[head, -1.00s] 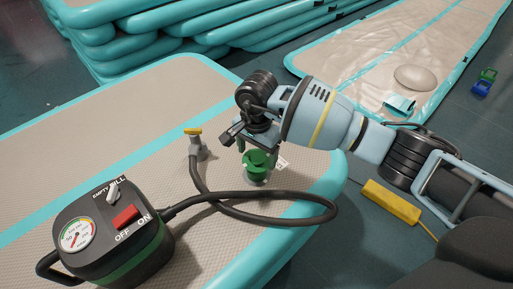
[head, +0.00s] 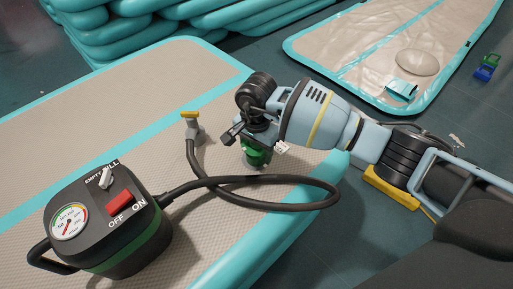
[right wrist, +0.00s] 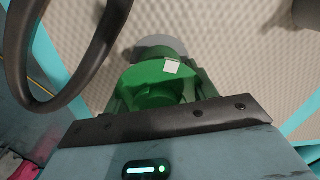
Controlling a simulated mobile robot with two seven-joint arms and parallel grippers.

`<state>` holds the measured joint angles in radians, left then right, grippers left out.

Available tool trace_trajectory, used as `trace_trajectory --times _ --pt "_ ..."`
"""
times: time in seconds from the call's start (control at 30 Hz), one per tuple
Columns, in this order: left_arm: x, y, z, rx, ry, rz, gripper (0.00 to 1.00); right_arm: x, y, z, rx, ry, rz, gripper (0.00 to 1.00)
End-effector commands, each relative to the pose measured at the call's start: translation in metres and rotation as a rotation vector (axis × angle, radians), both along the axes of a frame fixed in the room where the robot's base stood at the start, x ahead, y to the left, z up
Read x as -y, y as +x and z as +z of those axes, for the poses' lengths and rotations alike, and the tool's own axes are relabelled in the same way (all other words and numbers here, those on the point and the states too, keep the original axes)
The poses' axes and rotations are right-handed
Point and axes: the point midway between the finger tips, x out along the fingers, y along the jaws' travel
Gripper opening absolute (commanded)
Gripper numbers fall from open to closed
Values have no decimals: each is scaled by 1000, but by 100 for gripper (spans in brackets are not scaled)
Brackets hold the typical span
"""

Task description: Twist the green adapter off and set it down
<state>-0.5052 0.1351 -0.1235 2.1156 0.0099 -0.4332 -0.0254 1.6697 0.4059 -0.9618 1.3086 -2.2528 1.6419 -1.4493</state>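The green adapter (head: 257,155) sits upright at the near right part of the beige mat (head: 85,115). My right gripper (head: 258,146) comes down over it from above and hides its upper part in the head view. In the right wrist view the green adapter (right wrist: 155,88) lies between the fingers, with a small white square on it and a grey round part behind it. The fingers (right wrist: 160,95) are apart on either side; any contact is hard to make out. My left gripper is not in view.
A black pump (head: 105,225) with a gauge and red switch stands at the near left. Its hose (head: 300,205) loops close in front of the adapter and ends at a grey nozzle with a yellow top (head: 191,124).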

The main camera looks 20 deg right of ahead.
Motion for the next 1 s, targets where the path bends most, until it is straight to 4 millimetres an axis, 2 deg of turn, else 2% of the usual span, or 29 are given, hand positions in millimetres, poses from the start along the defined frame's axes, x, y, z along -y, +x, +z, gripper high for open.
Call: trace_trajectory --times 0.2,0.7,1.0 --pt "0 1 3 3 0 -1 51 0 0 1 0 0 -39 34" --pt "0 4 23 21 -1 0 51 0 0 1 -1 -1 -429 34" --pt "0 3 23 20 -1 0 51 0 0 0 0 0 -456 34"
